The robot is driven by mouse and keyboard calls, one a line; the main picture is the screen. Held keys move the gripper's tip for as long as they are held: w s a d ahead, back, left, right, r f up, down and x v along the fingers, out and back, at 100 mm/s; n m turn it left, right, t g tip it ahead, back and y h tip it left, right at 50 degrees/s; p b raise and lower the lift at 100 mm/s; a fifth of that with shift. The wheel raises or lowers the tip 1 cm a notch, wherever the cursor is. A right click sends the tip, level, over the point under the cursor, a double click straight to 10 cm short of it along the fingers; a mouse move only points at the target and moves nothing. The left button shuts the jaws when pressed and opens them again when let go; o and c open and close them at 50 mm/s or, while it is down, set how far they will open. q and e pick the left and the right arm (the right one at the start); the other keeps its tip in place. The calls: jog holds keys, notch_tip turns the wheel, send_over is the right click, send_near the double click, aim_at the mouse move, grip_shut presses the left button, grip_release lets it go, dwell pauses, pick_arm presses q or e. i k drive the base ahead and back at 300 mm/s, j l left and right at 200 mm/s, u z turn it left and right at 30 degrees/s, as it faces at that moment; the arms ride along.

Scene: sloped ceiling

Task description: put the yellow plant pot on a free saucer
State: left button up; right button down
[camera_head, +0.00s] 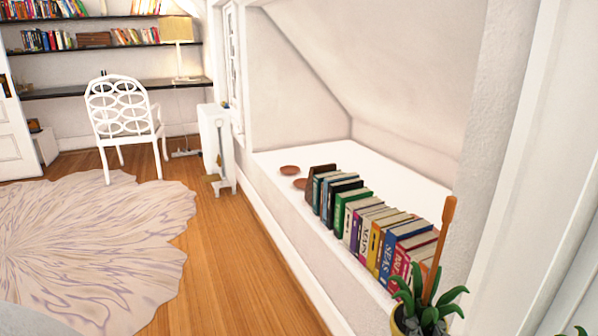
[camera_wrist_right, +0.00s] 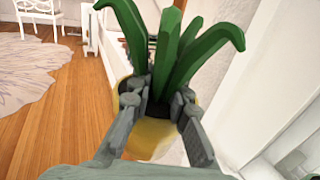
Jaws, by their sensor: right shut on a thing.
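The yellow plant pot (camera_wrist_right: 152,138) is in my right gripper (camera_wrist_right: 158,106), whose fingers are shut on it near the rim. Its long green leaves rise between and past the fingers. In the head view, a yellow pot with green leaves (camera_head: 398,322) shows at the bottom edge, mostly cut off. Two round brown saucers, a far one (camera_head: 289,170) and a nearer one (camera_head: 299,184), lie on the white ledge (camera_head: 385,172), left of the books. Both look bare. The held pot is well to the near side of them. My left gripper is not in view.
A row of upright books (camera_head: 372,230) fills the ledge's front edge, with a brown bookend (camera_head: 310,188) beside the saucers. An orange stick (camera_head: 441,243) rises at the pot; whether it stands in it is unclear. The sloped ceiling (camera_head: 395,70) hangs low over the ledge.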

aim_at(304, 184)
jog(key=i+j+u, duration=0.2)
jog(key=u, duration=0.25)
jog(key=i+u, duration=0.4)
jog(key=i+j+z, duration=0.15)
jog(key=i, duration=0.35)
jog(key=i+j+z, duration=0.1)
jog(key=i, duration=0.45)
jog(key=i+j+z, duration=0.15)
jog(key=i+z, duration=0.3)
jog(key=i+j+z, duration=0.25)
jog(key=z, duration=0.25)
jog(key=i+j+z, duration=0.3)
jog(key=j+z, duration=0.15)
jog(key=i+j+z, duration=0.15)
jog(key=j, duration=0.25)
jog(key=i+j+z, duration=0.15)
jog(key=j, duration=0.2)
jog(key=i+j+z, duration=0.1)
jog(key=j, duration=0.3)
jog(key=j+z, duration=0.15)
jog(key=j, duration=0.25)
jog(key=i, duration=0.05)
